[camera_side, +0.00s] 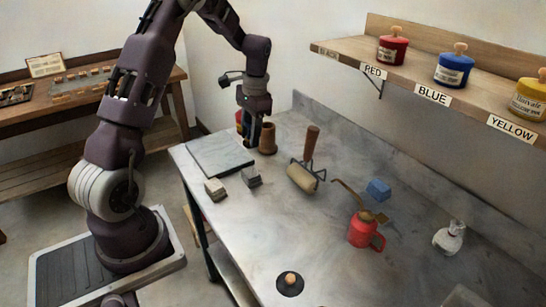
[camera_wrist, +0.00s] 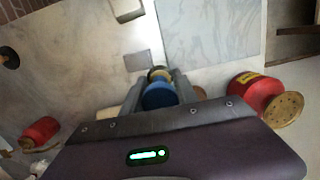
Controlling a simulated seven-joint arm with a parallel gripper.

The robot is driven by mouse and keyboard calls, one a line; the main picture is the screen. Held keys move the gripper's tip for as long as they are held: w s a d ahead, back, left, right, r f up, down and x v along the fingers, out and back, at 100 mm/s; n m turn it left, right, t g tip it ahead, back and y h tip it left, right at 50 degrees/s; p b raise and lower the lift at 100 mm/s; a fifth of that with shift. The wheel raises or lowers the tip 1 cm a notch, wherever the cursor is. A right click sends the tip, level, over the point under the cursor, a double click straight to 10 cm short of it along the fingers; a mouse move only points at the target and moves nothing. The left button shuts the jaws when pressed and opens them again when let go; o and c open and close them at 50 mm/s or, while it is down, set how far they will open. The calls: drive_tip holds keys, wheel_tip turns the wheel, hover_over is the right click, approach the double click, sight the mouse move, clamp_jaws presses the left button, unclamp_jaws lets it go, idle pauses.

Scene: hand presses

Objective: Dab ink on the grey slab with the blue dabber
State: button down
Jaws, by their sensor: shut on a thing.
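The grey slab (camera_side: 218,156) lies flat at the table's far left end; its pale surface fills the top right of the wrist view (camera_wrist: 210,30). My gripper (camera_side: 250,142) is over the table beside the slab's right edge. In the wrist view my gripper (camera_wrist: 158,88) is shut on the blue dabber (camera_wrist: 158,96), whose blue body sits between the fingers. A dark and tan end shows beyond the blue. In the side view the fingers mostly hide the dabber. I cannot tell whether it touches anything below.
A brown wooden pot (camera_side: 267,138) stands close to my gripper's right. A red can (camera_wrist: 252,92) is also close. Two small blocks (camera_side: 250,177) (camera_side: 215,188) lie before the slab. A roller (camera_side: 303,175) and red oil can (camera_side: 362,231) stand farther right.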

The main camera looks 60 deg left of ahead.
drive_tip(key=s+a, duration=0.5)
drive_tip(key=a, duration=0.7)
hover_over(217, 151)
drive_tip(key=shift+w+f, duration=0.2)
drive_tip(key=shift+f, duration=1.25)
drive_tip(key=shift+w+f, duration=0.15)
drive_tip(key=shift+f, duration=1.3)
drive_tip(key=shift+d+f, duration=0.1)
drive_tip(key=shift+f, duration=0.65)
wheel_tip(217, 151, up, 7)
